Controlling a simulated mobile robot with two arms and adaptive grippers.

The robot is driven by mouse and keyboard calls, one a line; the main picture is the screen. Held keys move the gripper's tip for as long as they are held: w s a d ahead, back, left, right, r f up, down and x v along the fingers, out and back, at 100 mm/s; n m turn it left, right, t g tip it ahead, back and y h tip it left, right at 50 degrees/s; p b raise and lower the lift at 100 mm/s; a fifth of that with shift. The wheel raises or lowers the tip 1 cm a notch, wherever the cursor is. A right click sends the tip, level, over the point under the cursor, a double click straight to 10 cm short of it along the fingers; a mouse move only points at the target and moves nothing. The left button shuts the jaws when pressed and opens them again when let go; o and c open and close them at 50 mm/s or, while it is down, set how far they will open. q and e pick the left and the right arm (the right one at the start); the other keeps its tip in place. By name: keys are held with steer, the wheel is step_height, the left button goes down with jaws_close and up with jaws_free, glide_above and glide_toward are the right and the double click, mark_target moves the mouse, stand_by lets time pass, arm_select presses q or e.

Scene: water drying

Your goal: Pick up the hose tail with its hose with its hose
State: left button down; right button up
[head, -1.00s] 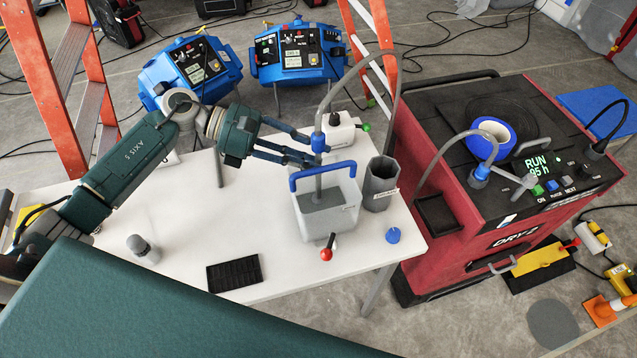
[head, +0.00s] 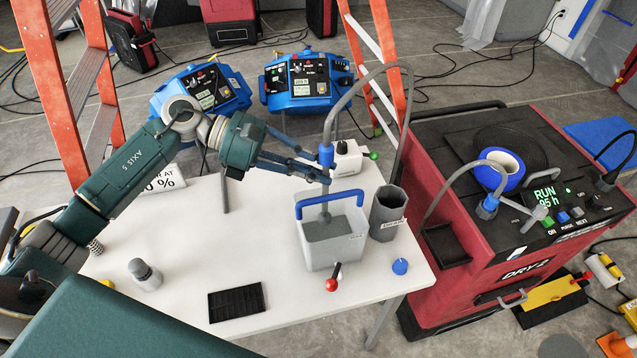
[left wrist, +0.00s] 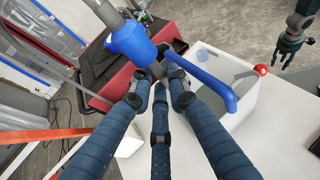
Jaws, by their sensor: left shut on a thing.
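The hose tail has a blue collar (head: 326,155) and a grey lower tube (head: 325,208) that hangs into the grey-white bucket (head: 333,252). Its grey hose (head: 345,98) arches up and over to the right. My left gripper (head: 323,172) is shut on the tail just below the collar, above the bucket's blue handle (head: 330,198). In the left wrist view the blue collar (left wrist: 130,42) stands beyond the fingers, and they partly hide the grip. My right gripper (left wrist: 290,48) shows small at the upper right there; its jaw state is unclear.
A grey cup (head: 386,212) stands right of the bucket, and a red-tipped valve (head: 331,284) is at its front. The red dryer (head: 470,250) stands right; an orange ladder (head: 62,90) rises behind.

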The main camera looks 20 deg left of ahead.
arm_select(q)
step_height(320, 180, up, 16)
steer(key=b, duration=0.2)
steer(key=shift+r, duration=0.1)
step_height(320, 180, up, 9)
steer(key=p, duration=0.5)
stand_by(0.4)
